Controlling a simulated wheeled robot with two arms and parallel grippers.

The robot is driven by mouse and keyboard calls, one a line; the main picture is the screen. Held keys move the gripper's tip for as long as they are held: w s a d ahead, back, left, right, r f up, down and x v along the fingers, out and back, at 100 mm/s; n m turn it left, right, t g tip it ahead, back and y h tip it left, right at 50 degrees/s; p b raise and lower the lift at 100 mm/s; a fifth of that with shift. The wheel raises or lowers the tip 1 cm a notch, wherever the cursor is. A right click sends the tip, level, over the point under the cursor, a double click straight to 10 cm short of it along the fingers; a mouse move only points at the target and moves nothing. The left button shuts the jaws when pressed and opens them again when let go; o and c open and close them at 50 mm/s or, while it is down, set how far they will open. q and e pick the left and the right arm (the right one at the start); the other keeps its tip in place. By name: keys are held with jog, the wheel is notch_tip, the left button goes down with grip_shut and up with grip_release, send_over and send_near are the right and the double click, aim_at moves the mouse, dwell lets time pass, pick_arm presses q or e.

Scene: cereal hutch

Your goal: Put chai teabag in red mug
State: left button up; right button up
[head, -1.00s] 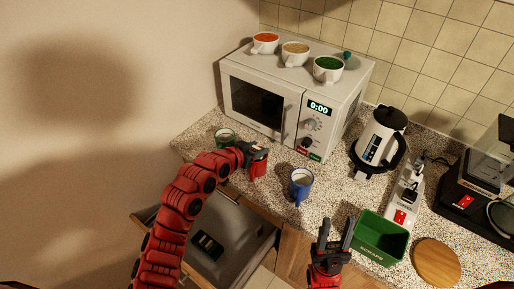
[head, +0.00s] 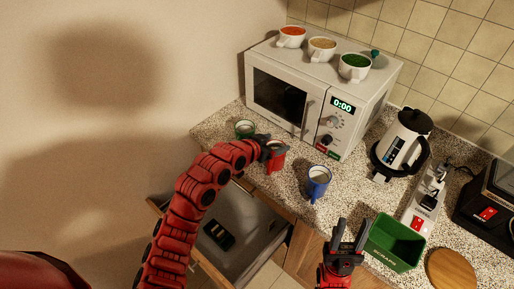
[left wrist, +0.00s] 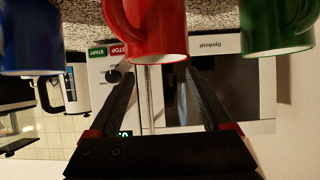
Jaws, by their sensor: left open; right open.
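The red mug (head: 275,161) stands on the counter between the green and blue mugs, partly hidden by my left gripper (head: 269,148). In the left wrist view the picture is upside down; the red mug (left wrist: 157,30) is just past the tips of my open, empty left gripper (left wrist: 161,72). My right gripper (head: 349,236) is open and empty near the counter's front edge, beside the green bin. I cannot make out a chai teabag. A small dark item (head: 219,235) lies in the open drawer (head: 250,230), its label too small to read. The inside of the red mug is hidden.
A green mug (head: 245,129) and a blue mug (head: 318,181) flank the red mug. Behind is a microwave (head: 290,105) with three cups on top. To the right are a kettle (head: 402,145), a power strip (head: 428,197), a green bin (head: 395,242) and a wooden disc (head: 450,268).

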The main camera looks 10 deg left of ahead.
pick_arm(q)
jog(key=v, duration=1.6)
jog(key=shift+s, duration=0.25)
jog(key=shift+a, duration=0.1)
